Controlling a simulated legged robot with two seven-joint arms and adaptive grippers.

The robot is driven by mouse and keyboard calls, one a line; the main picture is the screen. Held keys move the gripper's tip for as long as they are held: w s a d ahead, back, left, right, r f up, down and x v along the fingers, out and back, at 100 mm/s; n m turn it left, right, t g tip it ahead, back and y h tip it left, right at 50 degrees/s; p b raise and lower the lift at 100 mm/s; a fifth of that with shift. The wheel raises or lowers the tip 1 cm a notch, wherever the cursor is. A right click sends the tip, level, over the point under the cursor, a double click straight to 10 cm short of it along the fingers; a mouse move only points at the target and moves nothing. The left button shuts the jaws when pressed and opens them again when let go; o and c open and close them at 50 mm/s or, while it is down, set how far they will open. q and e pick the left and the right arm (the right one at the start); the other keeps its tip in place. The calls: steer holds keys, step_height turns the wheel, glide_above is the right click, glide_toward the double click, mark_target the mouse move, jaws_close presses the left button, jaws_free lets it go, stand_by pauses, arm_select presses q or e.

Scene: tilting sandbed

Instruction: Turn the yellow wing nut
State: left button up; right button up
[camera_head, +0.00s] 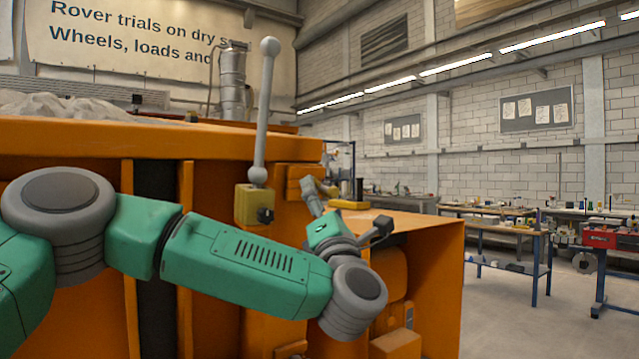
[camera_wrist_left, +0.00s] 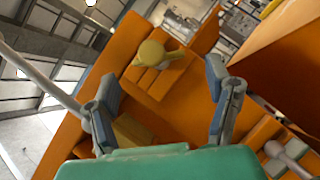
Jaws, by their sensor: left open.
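The yellow wing nut (camera_wrist_left: 152,54) sits on stepped orange blocks in the left wrist view, its round hub with short wings showing. In the head view a yellow piece (camera_head: 349,205) beyond the gripper looks like the same wing nut. My left gripper (camera_head: 345,207) reaches it from below, at the end of the green arm. In the left wrist view the gripper (camera_wrist_left: 161,75) is open and empty. The wing nut lies beyond the gap between the fingertips, apart from both. My right gripper is out of view.
A yellow-olive block (camera_head: 250,206) with a dark knob carries an upright grey lever (camera_head: 265,110) left of the gripper. The orange sandbed frame (camera_head: 150,140) stands close behind my arm. Workbenches (camera_head: 510,240) stand far right, with open floor before them.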

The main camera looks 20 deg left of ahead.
mark_target(319, 191)
arm_select(q)
steer(key=x, duration=0.4)
steer(key=shift+a+p, duration=0.1)
steer(key=shift+p, duration=0.2)
steer(key=shift+w+r, duration=0.15)
steer(key=shift+w, duration=0.1)
